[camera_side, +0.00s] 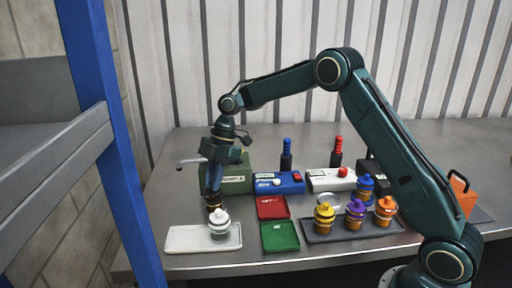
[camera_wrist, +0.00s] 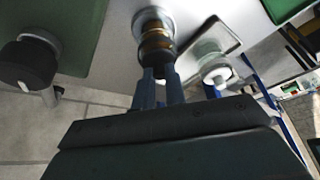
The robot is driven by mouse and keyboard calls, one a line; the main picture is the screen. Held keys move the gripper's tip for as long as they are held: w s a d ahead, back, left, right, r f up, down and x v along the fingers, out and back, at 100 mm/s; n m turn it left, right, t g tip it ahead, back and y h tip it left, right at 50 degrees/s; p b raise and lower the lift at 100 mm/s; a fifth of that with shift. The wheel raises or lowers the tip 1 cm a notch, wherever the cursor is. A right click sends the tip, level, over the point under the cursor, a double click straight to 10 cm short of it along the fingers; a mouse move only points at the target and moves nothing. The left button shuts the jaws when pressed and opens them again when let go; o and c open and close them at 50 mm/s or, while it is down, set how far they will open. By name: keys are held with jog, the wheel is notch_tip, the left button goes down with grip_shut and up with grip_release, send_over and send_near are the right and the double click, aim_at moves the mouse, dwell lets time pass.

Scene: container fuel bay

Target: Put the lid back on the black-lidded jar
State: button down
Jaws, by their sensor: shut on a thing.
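My gripper (camera_wrist: 160,78) points down and its fingers are closed at the top of an amber jar with dark bands (camera_wrist: 157,45). In the side view my gripper (camera_side: 213,190) is above the left part of the table, with the dark and amber shape (camera_side: 213,203) below its fingertips. The dark part between the fingers looks like the black lid (camera_wrist: 160,71), mostly hidden by them. The amber body lies directly beyond it. I cannot tell whether lid and jar are seated together or just close. A pale round disc (camera_wrist: 153,15) shows beyond the jar.
A white-lidded jar (camera_side: 219,222) stands close by on a white tray (camera_side: 186,240). A grey tray (camera_side: 320,237) holds jars with yellow, purple, orange and blue lids. Red (camera_side: 271,207) and green (camera_side: 280,237) trays lie between. Boxes and two bottles stand behind.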

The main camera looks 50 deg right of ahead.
dwell(0.3)
jog(key=c, duration=0.9)
grip_release()
jog(key=shift+r, duration=0.15)
jog(key=shift+r, duration=3.35)
grip_shut()
jog(key=shift+f, duration=2.75)
